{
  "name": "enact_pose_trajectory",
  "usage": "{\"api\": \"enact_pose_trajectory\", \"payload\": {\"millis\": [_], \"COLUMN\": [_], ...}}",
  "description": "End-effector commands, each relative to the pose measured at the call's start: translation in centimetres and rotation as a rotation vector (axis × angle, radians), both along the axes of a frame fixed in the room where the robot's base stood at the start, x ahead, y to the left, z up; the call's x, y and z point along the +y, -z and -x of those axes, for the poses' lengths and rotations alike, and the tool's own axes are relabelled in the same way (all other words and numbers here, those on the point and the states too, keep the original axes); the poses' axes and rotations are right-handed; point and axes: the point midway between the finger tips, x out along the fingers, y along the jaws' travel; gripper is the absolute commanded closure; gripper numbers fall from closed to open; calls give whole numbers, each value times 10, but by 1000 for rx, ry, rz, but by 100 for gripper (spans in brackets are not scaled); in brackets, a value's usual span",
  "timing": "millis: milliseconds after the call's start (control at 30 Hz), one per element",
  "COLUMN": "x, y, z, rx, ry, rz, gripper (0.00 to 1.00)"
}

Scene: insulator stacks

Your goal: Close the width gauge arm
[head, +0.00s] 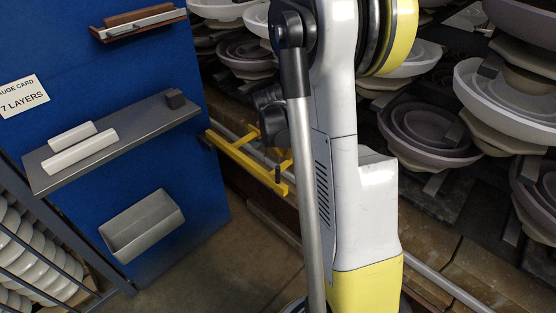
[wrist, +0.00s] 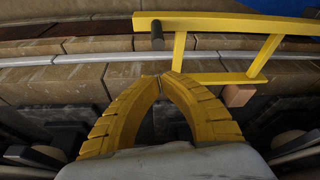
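The width gauge arm is a yellow barred frame (head: 240,157) that sticks out from the right side of the blue panel in the head view. A dark peg (head: 277,174) stands at its outer end. In the wrist view the yellow frame (wrist: 220,24) crosses the top right, with the dark peg (wrist: 157,36) near its left end. My gripper (wrist: 160,78) has yellow ribbed fingers whose tips meet, with nothing seen between them. The tips are just below the peg in the picture, close to a yellow crossbar; contact cannot be told.
The blue panel (head: 165,69) carries a grey shelf (head: 130,133) with white blocks and a grey bin (head: 142,225). Stacked insulator dishes (head: 428,128) fill the right. A metal rail (wrist: 80,58) and brick ledge run behind the gripper. Some floor is clear below the panel.

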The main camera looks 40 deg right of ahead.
Motion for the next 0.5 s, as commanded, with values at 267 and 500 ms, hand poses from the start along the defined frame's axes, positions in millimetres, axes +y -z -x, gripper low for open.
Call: {"api": "enact_pose_trajectory", "payload": {"millis": [267,500], "x": [-17,-19], "y": [55,89], "z": [-5,-6], "rx": [-1,-1], "ry": [-1,-6], "rz": [0,0], "gripper": [100,100]}}
